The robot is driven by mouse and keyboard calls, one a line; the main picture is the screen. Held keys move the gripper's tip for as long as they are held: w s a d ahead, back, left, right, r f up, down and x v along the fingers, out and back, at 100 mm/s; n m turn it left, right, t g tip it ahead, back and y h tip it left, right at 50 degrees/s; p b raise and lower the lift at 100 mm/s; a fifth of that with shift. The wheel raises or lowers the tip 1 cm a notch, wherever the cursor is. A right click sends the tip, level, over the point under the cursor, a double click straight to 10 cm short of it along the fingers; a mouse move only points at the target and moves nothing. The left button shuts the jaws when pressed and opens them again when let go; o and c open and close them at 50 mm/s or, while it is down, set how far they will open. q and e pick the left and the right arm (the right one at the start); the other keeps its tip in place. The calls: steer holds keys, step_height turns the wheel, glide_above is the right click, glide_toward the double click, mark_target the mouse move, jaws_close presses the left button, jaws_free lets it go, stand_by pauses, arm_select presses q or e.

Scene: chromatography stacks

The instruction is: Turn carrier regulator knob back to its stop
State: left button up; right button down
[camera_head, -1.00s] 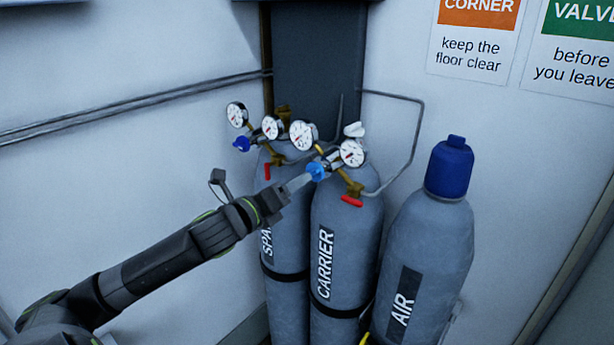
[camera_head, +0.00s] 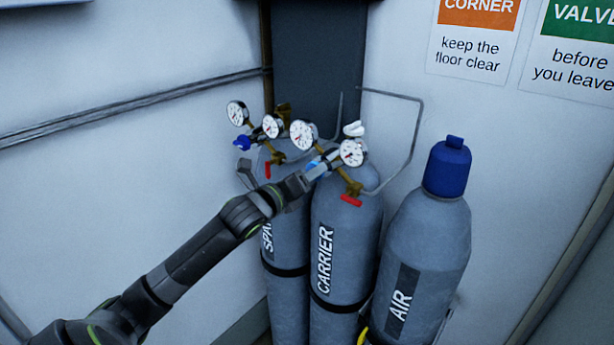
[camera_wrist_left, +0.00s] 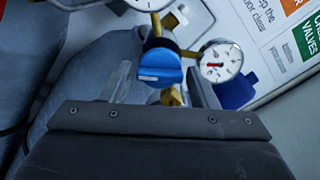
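The carrier regulator knob is blue and shows in the left wrist view (camera_wrist_left: 160,66), with a pale mark on its front edge. In the head view only a sliver of it (camera_head: 312,164) shows, mostly hidden by my left gripper (camera_head: 319,166). The gripper is open at the knob, with one finger on each side. In the wrist view there are gaps between the knob and both fingers. The knob belongs to the brass regulator on the cylinder labelled CARRIER (camera_head: 338,240). Its gauges (camera_head: 303,134) (camera_head: 352,153) sit beside it. My right gripper is not in view.
The spare cylinder (camera_head: 285,235) stands left, with its own gauges and darker blue knob (camera_head: 242,143). The AIR cylinder (camera_head: 430,255) with a blue cap stands right. A red lever (camera_head: 351,201) and bent pipe (camera_head: 419,130) are close by.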

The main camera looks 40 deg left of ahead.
arm_select(q)
steer(key=c, duration=0.7)
steer(key=shift+o, duration=0.2)
steer(key=shift+n, duration=0.3)
steer(key=shift+f+n, duration=0.1)
steer(key=shift+n, duration=13.5)
